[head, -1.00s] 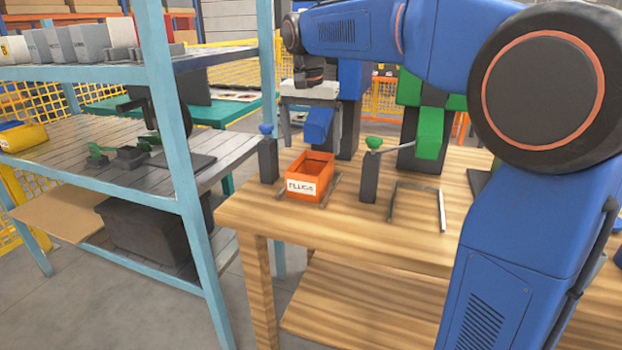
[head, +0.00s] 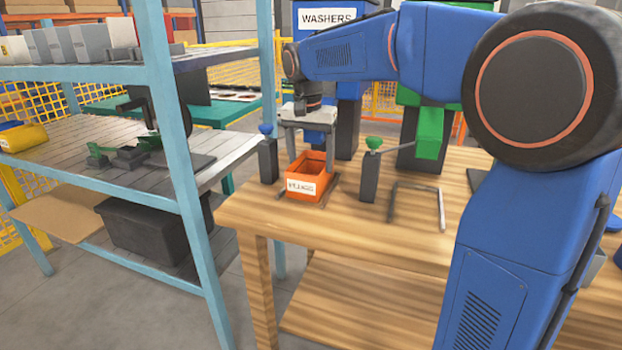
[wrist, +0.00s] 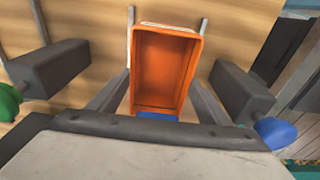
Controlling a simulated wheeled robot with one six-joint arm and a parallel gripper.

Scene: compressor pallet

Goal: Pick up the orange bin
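The orange bin (head: 305,182) stands upright on the wooden table, with a white label on its front and an empty-looking inside. It also shows in the wrist view (wrist: 165,68), open side towards the camera. My gripper (head: 309,148) is above and around the back part of the bin, pointing down. In the wrist view my gripper (wrist: 158,95) has its two grey fingers spread, one on each side of the bin. Small gaps seem to separate fingers and bin walls. A strip of blue shows at the bin's near end in the wrist view.
Dark posts with a blue knob (head: 268,155) and a green knob (head: 371,170) flank the bin. An empty metal bracket (head: 420,205) lies right of them. A blue WASHERS container (head: 318,120) and a green one (head: 428,135) stand behind. A teal-framed shelf (head: 180,170) is at left.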

